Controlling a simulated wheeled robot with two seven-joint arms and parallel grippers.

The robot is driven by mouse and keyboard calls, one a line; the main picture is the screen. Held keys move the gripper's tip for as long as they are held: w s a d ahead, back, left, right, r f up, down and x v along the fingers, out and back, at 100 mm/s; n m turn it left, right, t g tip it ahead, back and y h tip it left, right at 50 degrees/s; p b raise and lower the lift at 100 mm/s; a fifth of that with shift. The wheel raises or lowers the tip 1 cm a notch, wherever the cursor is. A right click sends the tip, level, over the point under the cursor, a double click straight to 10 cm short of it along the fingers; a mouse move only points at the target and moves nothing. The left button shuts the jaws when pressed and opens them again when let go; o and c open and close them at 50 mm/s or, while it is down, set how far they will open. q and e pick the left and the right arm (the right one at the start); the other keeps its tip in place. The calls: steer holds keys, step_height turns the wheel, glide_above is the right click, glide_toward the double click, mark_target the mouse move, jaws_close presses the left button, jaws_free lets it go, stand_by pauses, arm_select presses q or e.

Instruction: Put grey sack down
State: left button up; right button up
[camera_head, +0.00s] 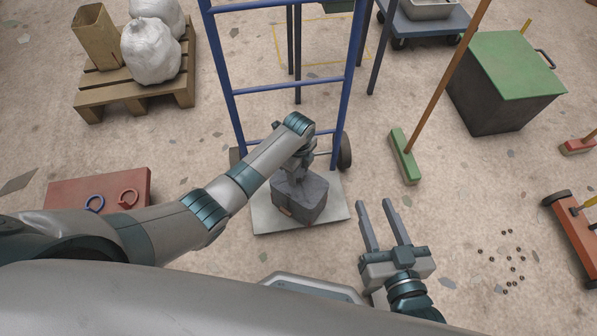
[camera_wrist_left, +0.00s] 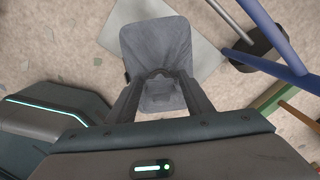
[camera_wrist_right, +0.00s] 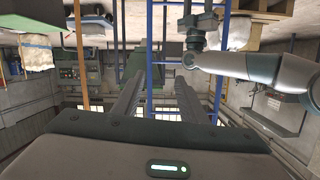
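The grey sack (camera_head: 302,203) is over the light grey toe plate (camera_head: 262,217) of the blue hand truck (camera_head: 228,88). I cannot tell whether its bottom touches the plate. My left gripper (camera_head: 298,178) reaches down to the sack's top from above. In the left wrist view the two fingers (camera_wrist_left: 163,76) close in on the sack's gathered neck, and the sack (camera_wrist_left: 158,40) spreads out beyond them. My right gripper (camera_head: 375,204) is open and empty, to the right of the plate, with its fingers apart.
A wooden pallet (camera_head: 92,104) with white sacks (camera_head: 150,52) stands at the upper left. A red board with rings (camera_head: 75,190) lies at the left. A green broom (camera_head: 404,157) and a green-lidded bin (camera_head: 507,65) are at the right. Small dark pieces (camera_head: 512,258) lie scattered at the lower right.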

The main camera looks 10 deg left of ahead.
arm_select(q)
steer(key=shift+r, duration=0.35)
step_height(320, 180, up, 5)
steer(key=shift+r+p, duration=0.2)
steer(key=shift+p, duration=0.85)
step_height(320, 180, up, 6)
steer(key=p, duration=0.1)
arm_select(e)
steer(key=s+d+f+g+h, duration=0.2)
steer(key=s+d+f+g, duration=0.2)
steer(key=s+f+g, duration=0.2)
steer(key=shift+d+f+g, duration=0.15)
steer(key=shift+f+g, duration=0.25)
steer(key=shift+f, duration=0.9)
